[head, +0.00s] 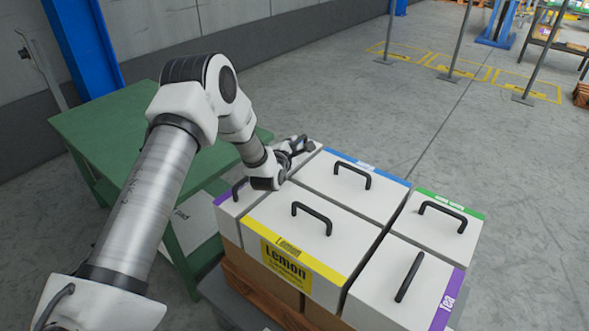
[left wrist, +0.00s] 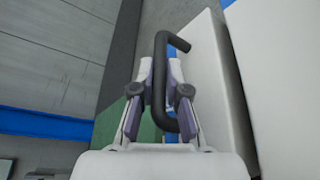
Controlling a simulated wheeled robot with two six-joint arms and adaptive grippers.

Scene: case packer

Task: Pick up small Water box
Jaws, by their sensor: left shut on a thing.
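My left gripper (head: 298,147) is at the back left of a group of boxes, low over a small white-topped box (head: 308,156). In the left wrist view, the left gripper (left wrist: 160,75) is shut on a black bar handle (left wrist: 159,85), with a finger on each side of it. A white box surface (left wrist: 212,85) with a bit of blue at its upper edge lies right of the handle. The gripper hides most of the small box in the head view. I cannot read a Water label on it. My right gripper is not in view.
A blue-edged box (head: 340,187) stands beside it. A yellow Lemon box (head: 305,235), purple-edged box (head: 228,208), green-edged box (head: 440,225) and purple Tea box (head: 400,285) stand close together. A green table (head: 120,125) is at left. Open floor lies behind and right.

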